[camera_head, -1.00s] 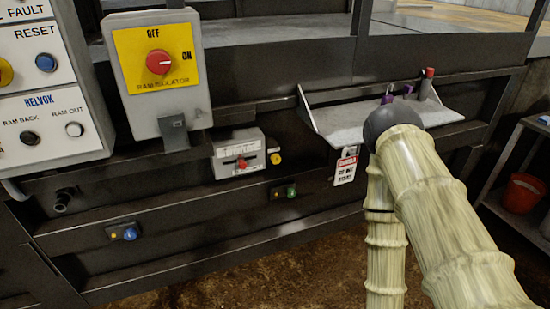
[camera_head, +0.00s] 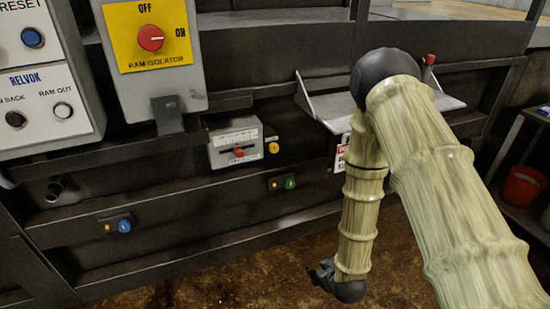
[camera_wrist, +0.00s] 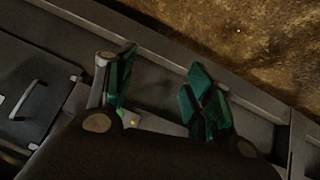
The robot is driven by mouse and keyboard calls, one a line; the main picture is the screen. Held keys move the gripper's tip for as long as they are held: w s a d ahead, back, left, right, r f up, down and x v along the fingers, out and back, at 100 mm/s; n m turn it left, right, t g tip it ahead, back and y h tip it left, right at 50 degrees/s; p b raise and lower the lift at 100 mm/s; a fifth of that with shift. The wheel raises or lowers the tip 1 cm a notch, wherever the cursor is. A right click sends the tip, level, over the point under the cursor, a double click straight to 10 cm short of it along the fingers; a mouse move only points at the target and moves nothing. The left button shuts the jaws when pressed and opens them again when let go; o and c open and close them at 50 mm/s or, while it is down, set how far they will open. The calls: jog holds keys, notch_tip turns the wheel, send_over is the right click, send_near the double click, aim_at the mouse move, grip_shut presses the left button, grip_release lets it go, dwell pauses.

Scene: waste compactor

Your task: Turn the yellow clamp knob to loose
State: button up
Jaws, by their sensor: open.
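A yellow knob (camera_head: 272,147) sits on the dark machine front, just right of a grey box with a red slider (camera_head: 239,153). Its setting is too small to read. My gripper (camera_wrist: 160,68) is open in the wrist view, with two teal fingers spread apart and nothing between them. A small yellow spot (camera_wrist: 133,123) shows near the base of the fingers; I cannot tell which control it is.
A green knob with a yellow spot (camera_head: 290,184) and a blue knob (camera_head: 125,226) sit lower on the front. The isolator box (camera_head: 151,50) is above left. A shelf (camera_head: 321,105) juts out behind my arm. A red bucket (camera_head: 522,188) stands right.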

jog(key=w+a+r+n+t+y+b, duration=0.1)
jog(key=w+a+r+n+t, duration=0.15)
jog(key=w+r, duration=0.5)
jog(key=w+a+r+n+t+y+b, duration=0.1)
jog(key=w+a+r+n+t+b, duration=0.25)
jog(key=w, duration=0.65)
jog(key=n+t+y, duration=0.1)
jog(key=t+y, duration=0.1)
jog(key=t, duration=0.1)
send_near(274, 150)
jog(key=p+x, duration=0.1)
jog(key=x, duration=0.8)
jog(key=shift+w, duration=0.25)
jog(key=c, duration=1)
